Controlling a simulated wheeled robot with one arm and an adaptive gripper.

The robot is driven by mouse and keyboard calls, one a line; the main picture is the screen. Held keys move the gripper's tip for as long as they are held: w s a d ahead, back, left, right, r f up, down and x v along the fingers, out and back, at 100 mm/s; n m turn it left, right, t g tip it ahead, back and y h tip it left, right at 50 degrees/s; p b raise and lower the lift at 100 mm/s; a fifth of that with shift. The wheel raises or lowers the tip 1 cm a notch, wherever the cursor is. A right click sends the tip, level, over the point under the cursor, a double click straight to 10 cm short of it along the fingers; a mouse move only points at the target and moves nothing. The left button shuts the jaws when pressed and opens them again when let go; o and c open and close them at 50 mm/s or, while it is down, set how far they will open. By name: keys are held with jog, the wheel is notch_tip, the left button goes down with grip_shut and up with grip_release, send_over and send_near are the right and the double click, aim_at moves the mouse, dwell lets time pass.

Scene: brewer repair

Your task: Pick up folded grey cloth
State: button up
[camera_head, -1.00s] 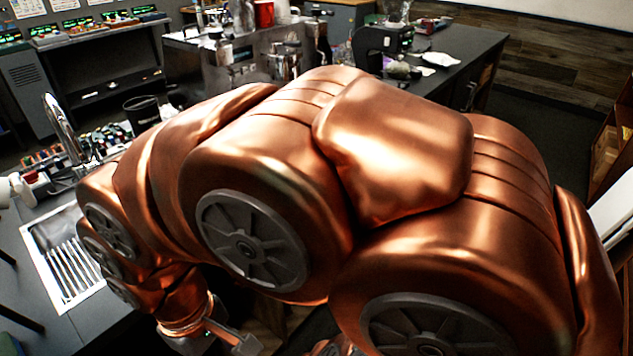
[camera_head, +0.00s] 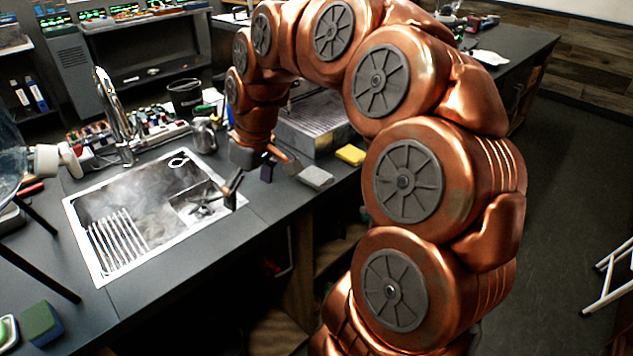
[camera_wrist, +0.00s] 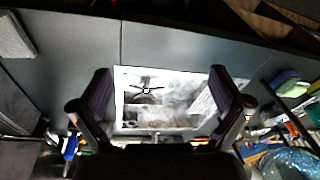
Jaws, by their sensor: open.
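The folded grey cloth (camera_head: 315,177) lies flat on the dark counter near its front edge, right of the sink. In the wrist view a grey textured piece at the upper left corner looks like the same cloth (camera_wrist: 14,38). My gripper (camera_head: 279,169) is just left of the cloth, low over the counter, with the fingers pointing down. In the wrist view my gripper (camera_wrist: 160,82) has its two dark fingers wide apart with nothing held between them. The cloth is outside the fingers. The exact height above the counter is hard to tell.
A yellow sponge (camera_head: 350,155) lies right of the cloth, before a metal machine with a grated tray (camera_head: 316,112). The sink (camera_head: 88,262) with a tap is to the left. A metal jug (camera_head: 204,135) stands behind my gripper. The counter strip before the sink is clear.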

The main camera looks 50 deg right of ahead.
jog(key=w+d+f+t+b, duration=0.1)
jog(key=w+d, duration=0.1)
jog(key=d, duration=0.5)
jog(key=w+d+f, duration=0.1)
jog(key=w+d, duration=0.2)
jog(key=d, duration=0.4)
jog(key=m+h, duration=0.1)
jog(key=m, duration=0.1)
send_near(317, 175)
jog(key=shift+f+t+b, duration=0.4)
jog(key=shift+b, duration=0.05)
jog(key=shift+s+d+f, duration=0.1)
jog(key=shift+d+f, duration=0.25)
jog(key=shift+f, duration=0.2)
jog(key=shift+a+p+x, duration=0.25)
jog(key=shift+p+x, duration=0.4)
jog(key=shift+x, duration=0.85)
jog(key=shift+a+p+x, duration=0.2)
jog(key=shift+p+x, duration=0.4)
jog(key=shift+x, duration=0.9)
jog(key=shift+f, duration=0.45)
jog(key=shift+c, duration=0.3)
